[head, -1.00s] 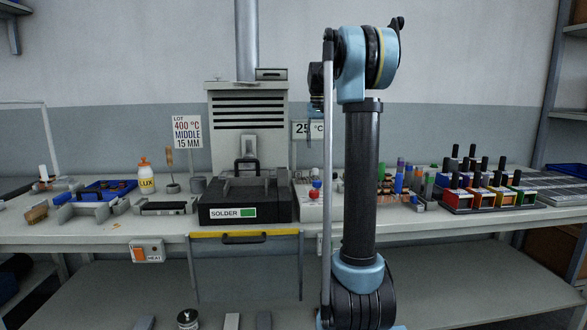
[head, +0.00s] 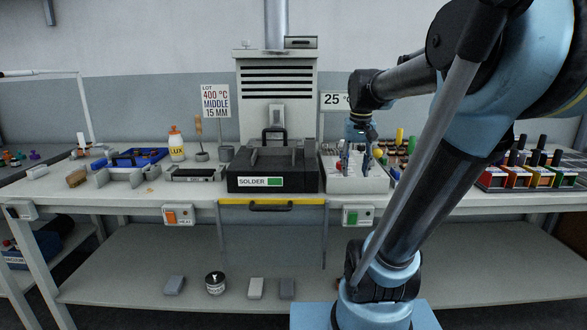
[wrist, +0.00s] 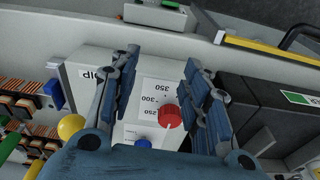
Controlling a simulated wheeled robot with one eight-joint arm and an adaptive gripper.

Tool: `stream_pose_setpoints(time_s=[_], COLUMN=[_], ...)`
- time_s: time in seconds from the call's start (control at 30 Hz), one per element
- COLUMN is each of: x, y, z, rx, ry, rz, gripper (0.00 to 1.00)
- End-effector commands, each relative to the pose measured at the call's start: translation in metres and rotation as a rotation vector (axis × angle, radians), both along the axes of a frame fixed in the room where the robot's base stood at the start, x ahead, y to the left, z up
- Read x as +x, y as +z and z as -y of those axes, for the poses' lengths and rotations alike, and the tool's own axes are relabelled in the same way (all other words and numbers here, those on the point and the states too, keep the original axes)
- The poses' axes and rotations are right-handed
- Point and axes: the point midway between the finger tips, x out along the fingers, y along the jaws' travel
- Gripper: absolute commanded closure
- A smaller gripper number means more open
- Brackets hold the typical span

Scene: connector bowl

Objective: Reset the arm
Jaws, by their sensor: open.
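My arm reaches from the right side of the head view over the bench. My gripper (head: 357,160) points down above the white control box (head: 362,181), just right of the black solder unit (head: 272,171). In the wrist view my gripper (wrist: 160,95) is open, its two fingers apart with nothing between them but the view of the box below. I cannot tell whether the fingers touch the box.
A blue tray (head: 137,159), a LUX bottle (head: 177,144) and a sign (head: 216,102) stand left of the solder unit. Coloured bins (head: 535,177) stand at the right. A yellow-edged drawer (head: 271,202) is below the bench edge. The lower shelf holds a jar (head: 215,283) and small blocks.

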Motion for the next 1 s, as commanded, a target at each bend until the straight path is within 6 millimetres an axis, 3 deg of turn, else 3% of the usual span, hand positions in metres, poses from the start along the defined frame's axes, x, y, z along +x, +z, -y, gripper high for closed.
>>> stream_pose_setpoints(time_s=[0.03,0.3,0.6,0.77,1.0], x=[-0.015,-0.083,-0.138,-0.15,-0.152], y=[-0.012,-0.08,-0.152,-0.17,-0.173], z=[0.0,-0.002,-0.004,-0.004,-0.004], rx=[-0.001,-0.004,-0.009,-0.01,-0.01], ry=[0.005,0.035,0.063,0.07,0.071], rz=[0.005,0.037,0.068,0.074,0.076], gripper=[0.57,0.57,0.57,0.57,0.57])
